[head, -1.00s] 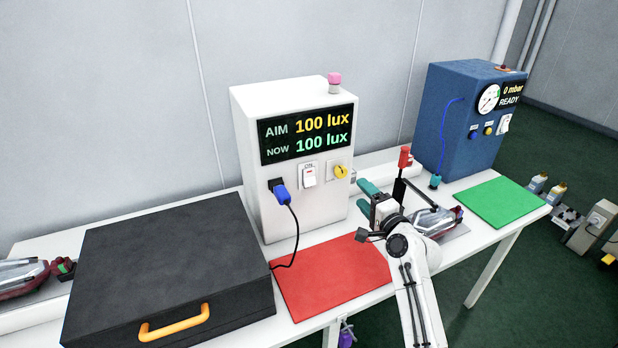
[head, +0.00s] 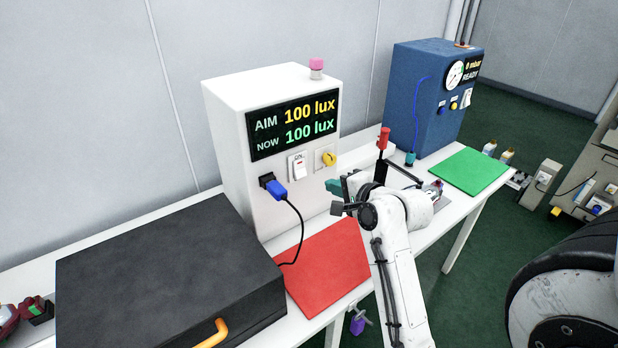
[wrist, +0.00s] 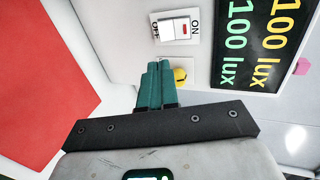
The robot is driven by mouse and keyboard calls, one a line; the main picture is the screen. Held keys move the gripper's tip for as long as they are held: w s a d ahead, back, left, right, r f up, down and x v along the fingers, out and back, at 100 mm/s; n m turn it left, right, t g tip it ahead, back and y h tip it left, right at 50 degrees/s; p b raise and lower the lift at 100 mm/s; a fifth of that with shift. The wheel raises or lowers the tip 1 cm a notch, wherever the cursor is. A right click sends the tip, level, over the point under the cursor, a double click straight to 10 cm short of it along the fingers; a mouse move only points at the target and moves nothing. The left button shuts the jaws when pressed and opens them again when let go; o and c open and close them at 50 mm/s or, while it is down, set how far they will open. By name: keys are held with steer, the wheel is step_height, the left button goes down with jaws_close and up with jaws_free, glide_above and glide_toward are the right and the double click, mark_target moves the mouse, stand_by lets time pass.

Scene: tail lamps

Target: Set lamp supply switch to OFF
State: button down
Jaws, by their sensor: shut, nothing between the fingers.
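The lamp supply switch (head: 297,167) is a white rocker on the front of the white lamp box (head: 228,130), below its display. In the wrist view the switch (wrist: 175,27) lies ahead of my fingertips, with OFF and ON lettered at its two ends and a small red mark toward the ON end. My gripper (head: 334,187) has teal fingers, shut and empty, to the right of and below the switch. In the wrist view my gripper (wrist: 155,75) points at the panel, apart from the switch. The display reads AIM 100 lux and NOW 100 lux.
A yellow knob (head: 328,159) sits right of the switch, close to my fingers in the wrist view. A blue plug (head: 276,188) with a black cable is at its left. A black case (head: 160,275), a red mat (head: 325,268) and a blue machine (head: 425,100) share the table.

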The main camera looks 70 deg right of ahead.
mark_target(300, 168)
steer(key=p+x, duration=0.1)
steer(key=x, duration=0.9)
steer(key=t+b, duration=0.1)
steer(key=b, duration=0.1)
steer(key=w+f+t+h+b, duration=0.1)
steer(key=b, duration=0.2)
steer(key=t+b, duration=0.1)
steer(key=b, duration=0.1)
steer(key=shift+w+d+f+h+b, duration=0.15)
steer(key=shift+w+f+h+b, duration=0.05)
steer(key=shift+w+h+b, duration=0.2)
stand_by(0.3)
